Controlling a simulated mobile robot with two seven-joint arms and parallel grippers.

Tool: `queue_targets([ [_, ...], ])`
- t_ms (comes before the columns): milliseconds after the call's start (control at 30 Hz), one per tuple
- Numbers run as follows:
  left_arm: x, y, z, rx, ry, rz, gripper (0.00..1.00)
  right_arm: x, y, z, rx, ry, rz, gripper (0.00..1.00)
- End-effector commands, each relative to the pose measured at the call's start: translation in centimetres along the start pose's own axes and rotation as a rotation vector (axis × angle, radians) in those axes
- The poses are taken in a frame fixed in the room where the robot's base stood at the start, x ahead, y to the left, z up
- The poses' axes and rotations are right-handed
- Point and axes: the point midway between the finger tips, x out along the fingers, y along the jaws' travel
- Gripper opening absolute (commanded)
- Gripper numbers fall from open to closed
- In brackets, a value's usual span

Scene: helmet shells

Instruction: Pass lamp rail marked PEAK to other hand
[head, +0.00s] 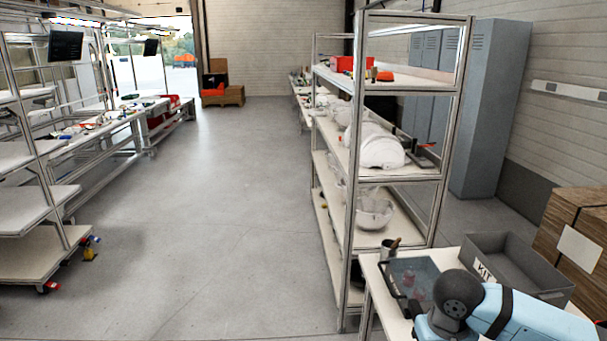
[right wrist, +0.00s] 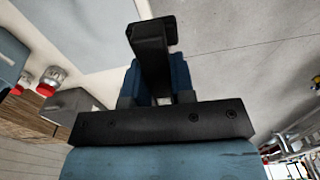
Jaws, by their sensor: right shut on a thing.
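My right gripper (right wrist: 157,82) shows in the right wrist view with its blue fingers shut on a black part, which I take to be the lamp rail (right wrist: 152,45). The rail sticks out beyond the fingers and has a short hooked end at the top. No PEAK marking is readable on it. The fingers hide its lower part. In the head view my right arm comes in at the lower right, and its gripper is out of sight. My left gripper is in neither view.
The floor at the centre is clear.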

Motion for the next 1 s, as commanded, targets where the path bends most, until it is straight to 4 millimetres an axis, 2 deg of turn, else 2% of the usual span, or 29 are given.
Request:
queue_targets([
  [33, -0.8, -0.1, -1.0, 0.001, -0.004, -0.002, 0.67, -1.4, 0.0, 0.4, 0.000, 0.000, 0.000, 0.00],
  [100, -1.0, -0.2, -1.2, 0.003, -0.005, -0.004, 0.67, -1.9, 0.0, 0.8, 0.000, 0.000, 0.000, 0.00],
  [400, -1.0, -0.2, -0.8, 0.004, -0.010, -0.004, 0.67, -2.2, 0.0, 1.2, 0.000, 0.002, -0.001, 0.00],
  [533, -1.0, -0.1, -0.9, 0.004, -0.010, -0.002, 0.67, -2.7, -0.8, 0.9, -0.029, 0.004, -0.002, 0.00],
  [667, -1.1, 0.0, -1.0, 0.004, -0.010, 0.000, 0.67, -4.4, -2.8, 0.2, -0.110, 0.007, -0.003, 0.00],
  [1000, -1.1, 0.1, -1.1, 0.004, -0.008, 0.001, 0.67, -10.4, -10.6, -2.1, -0.437, 0.008, 0.000, 0.00],
])
